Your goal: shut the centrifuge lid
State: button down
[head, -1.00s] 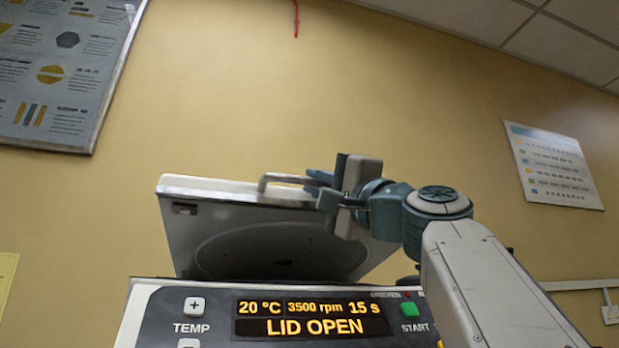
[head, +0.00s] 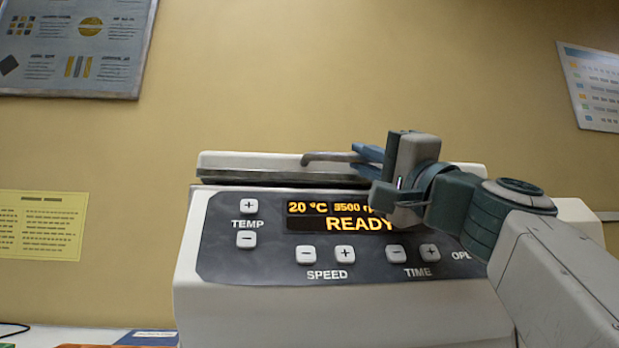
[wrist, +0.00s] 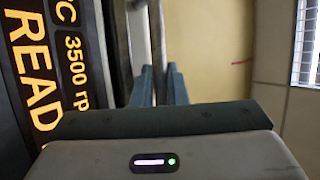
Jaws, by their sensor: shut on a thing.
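The centrifuge (head: 340,295) fills the lower middle of the head view. Its lid (head: 250,165) lies low and nearly flat on top, with a thin dark line beneath it. The display (head: 340,216) reads READY; it also shows at the left of the wrist view (wrist: 45,65). A metal handle (head: 325,157) stands out at the lid's front edge. My gripper (head: 368,160) is shut on the handle, with blue fingers around its right part. In the wrist view the fingers (wrist: 158,88) have the handle bar (wrist: 158,40) between them.
The panel carries TEMP, SPEED and TIME buttons; my arm hides its right part. Posters and a yellow notice (head: 40,225) are on the wall behind. A strip of bench (head: 80,338) with colored items shows at lower left.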

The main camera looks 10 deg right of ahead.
jog(key=shift+w+f, duration=0.35)
jog(key=shift+f, duration=0.15)
jog(key=c, duration=1.7)
grip_release()
jog(key=shift+s, duration=0.1)
jog(key=shift+r, duration=0.15)
